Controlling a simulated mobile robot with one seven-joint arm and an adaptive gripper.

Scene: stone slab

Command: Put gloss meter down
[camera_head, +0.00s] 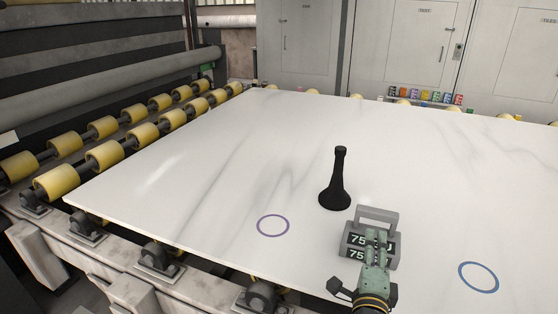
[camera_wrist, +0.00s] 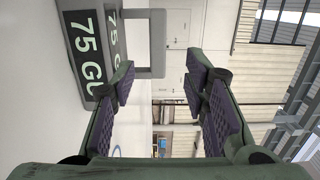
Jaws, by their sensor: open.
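The gloss meter (camera_head: 349,236) is a grey box with a loop handle on top and black panels with pale "75" digits. It stands upright on the white marble slab (camera_head: 190,170), near its front edge. My gripper (camera_head: 376,238) is in front of it in the head view and hides part of its display. In the wrist view the meter (camera_wrist: 83,45) is at the upper left. Its handle reaches across ahead of the space between my green, dark-padded fingers (camera_wrist: 163,85). The fingers are apart with nothing between them. Whether they touch the meter, I cannot tell.
A black flared stand-like object (camera_head: 337,186) stands on the slab just behind the meter. A purple ring (camera_head: 273,216) is marked to the left, a blue ring (camera_head: 462,277) to the right. Yellow rollers (camera_head: 105,155) line the slab's left side. The slab is largely bare.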

